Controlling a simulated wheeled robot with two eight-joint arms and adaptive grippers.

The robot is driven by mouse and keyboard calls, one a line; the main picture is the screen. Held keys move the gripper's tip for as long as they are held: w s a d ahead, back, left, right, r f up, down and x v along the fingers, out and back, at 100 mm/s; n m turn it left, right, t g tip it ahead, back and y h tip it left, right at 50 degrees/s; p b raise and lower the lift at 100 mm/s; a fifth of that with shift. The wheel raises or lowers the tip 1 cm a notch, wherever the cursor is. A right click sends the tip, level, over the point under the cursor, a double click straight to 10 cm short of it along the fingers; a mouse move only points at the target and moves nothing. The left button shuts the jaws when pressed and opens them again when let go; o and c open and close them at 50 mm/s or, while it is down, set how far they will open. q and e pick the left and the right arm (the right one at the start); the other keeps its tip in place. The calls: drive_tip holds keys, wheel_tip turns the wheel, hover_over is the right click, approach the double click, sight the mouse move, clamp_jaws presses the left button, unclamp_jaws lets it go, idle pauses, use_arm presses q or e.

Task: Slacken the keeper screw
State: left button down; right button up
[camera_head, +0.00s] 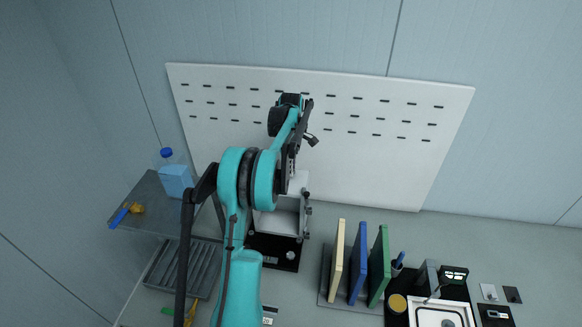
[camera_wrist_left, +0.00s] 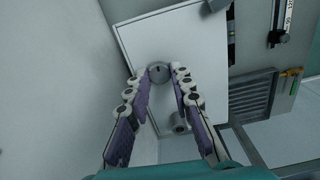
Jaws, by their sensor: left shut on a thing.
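A round grey screw head (camera_wrist_left: 158,70) with a dark mark stands on a white plate (camera_wrist_left: 200,35) in the left wrist view. My left gripper (camera_wrist_left: 159,76) has its purple-padded fingers on either side of this head and is shut on it. A second round grey knob (camera_wrist_left: 180,123) sits lower, between the fingers and apart from them. In the head view the white fixture (camera_head: 279,222) stands on a black base, partly hidden behind my teal arm. The fingertips and the screw cannot be made out there. My right gripper is not in view.
A white slotted board (camera_head: 375,165) stands behind. At left are a shelf (camera_head: 145,190) with a blue-capped bottle (camera_head: 175,178) and a ribbed grey tray (camera_head: 165,268). Upright cream, blue and green panels (camera_head: 358,268) stand to the right, with small items beyond them.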

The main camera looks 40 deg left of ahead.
use_arm(q)
drive_tip(key=shift+n, duration=2.3)
drive_tip(key=c, duration=1.3)
unclamp_jaws()
wheel_tip(320, 180, up, 12)
